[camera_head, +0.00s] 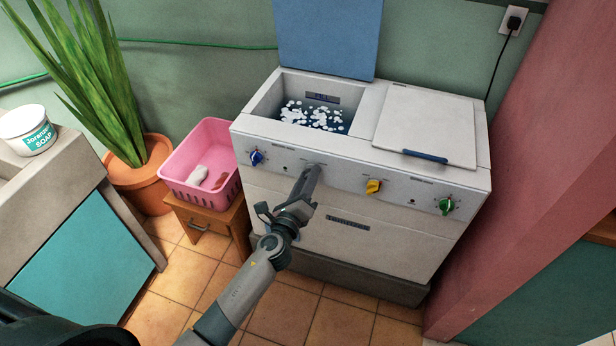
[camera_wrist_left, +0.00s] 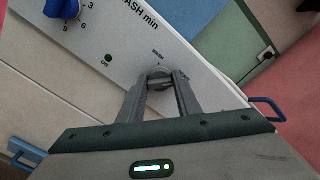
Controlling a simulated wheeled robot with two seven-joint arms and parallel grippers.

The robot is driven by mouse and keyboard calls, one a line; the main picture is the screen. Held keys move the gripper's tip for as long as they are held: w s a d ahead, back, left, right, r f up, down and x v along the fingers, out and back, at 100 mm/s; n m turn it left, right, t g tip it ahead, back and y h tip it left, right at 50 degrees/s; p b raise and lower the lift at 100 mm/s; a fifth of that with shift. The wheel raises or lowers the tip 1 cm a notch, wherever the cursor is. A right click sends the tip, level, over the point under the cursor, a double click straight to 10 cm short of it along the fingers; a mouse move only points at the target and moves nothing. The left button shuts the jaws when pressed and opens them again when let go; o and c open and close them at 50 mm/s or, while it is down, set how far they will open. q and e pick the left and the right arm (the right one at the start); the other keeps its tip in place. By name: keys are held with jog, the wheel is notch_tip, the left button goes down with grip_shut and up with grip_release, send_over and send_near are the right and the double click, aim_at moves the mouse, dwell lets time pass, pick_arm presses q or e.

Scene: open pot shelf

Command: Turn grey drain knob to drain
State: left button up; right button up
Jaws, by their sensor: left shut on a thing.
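The white twin-tub washing machine (camera_head: 300,143) stands against the wall, with foamy water (camera_head: 312,115) in its open left tub. My left gripper (camera_head: 313,171) reaches its front panel between the blue knob (camera_head: 256,157) and the yellow knob (camera_head: 373,186). In the left wrist view the gripper (camera_wrist_left: 160,84) has its two fingers on either side of the grey drain knob (camera_wrist_left: 158,72) and is shut on it. In the head view the gripper hides the grey knob. The blue knob also shows in the wrist view (camera_wrist_left: 62,8). My right gripper is not in view.
A green knob (camera_head: 445,205) is at the panel's right. A pink basket (camera_head: 203,160) sits on a small wooden stool (camera_head: 206,219) left of the machine. A plant pot (camera_head: 138,172) and a counter with a soap tub (camera_head: 27,130) stand further left. A pink wall (camera_head: 530,150) is right.

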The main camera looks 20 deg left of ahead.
pick_arm(q)
jog(key=shift+m, duration=0.4)
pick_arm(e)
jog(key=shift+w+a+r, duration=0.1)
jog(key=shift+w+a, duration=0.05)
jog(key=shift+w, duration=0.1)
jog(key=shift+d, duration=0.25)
pick_arm(q)
jog(key=o, duration=1.1)
jog(key=shift+c, duration=0.2)
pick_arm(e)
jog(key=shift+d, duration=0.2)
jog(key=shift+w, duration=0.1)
pick_arm(q)
jog(key=shift+s, duration=0.15)
